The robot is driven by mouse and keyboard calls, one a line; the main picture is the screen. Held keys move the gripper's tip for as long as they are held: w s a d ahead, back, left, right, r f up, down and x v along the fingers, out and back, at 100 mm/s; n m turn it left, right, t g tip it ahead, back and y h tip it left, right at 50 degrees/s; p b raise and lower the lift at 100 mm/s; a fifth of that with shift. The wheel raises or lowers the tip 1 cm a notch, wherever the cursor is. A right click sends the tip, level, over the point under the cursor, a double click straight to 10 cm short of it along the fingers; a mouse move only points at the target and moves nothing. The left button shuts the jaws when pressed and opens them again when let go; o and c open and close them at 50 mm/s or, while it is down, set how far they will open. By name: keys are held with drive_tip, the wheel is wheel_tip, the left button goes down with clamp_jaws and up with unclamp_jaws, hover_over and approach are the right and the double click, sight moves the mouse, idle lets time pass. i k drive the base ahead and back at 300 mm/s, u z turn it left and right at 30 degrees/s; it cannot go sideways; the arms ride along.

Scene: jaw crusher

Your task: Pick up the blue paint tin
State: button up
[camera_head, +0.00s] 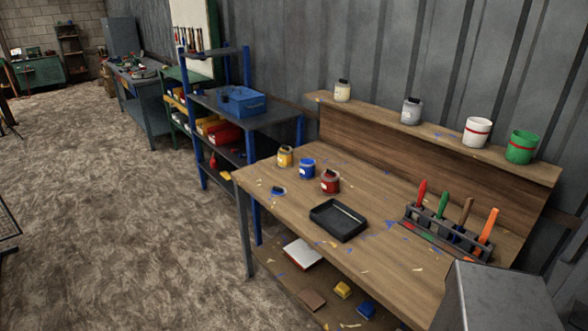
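The blue paint tin (307,169) stands upright on the wooden workbench (290,210), near its far left part. It is a small blue tin with a pale label. A yellow tin (285,157) stands just behind and left of it, and a red tin (330,181) stands just right of it. A small blue and dark piece (278,191) lies on the bench to its front left. My gripper is not in view.
A black tray (338,220) lies in front of the tins. A rack with coloured-handled tools (447,232) stands at right. The raised back shelf (440,137) holds several containers. A blue-framed shelf unit (243,123) adjoins the bench. The floor at left is open.

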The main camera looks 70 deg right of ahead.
sight(307, 168)
drive_tip(key=z, duration=0.3)
drive_tip(key=i, duration=0.8)
drive_tip(key=z, duration=0.9)
drive_tip(key=i, duration=0.8)
drive_tip(key=z, duration=0.4)
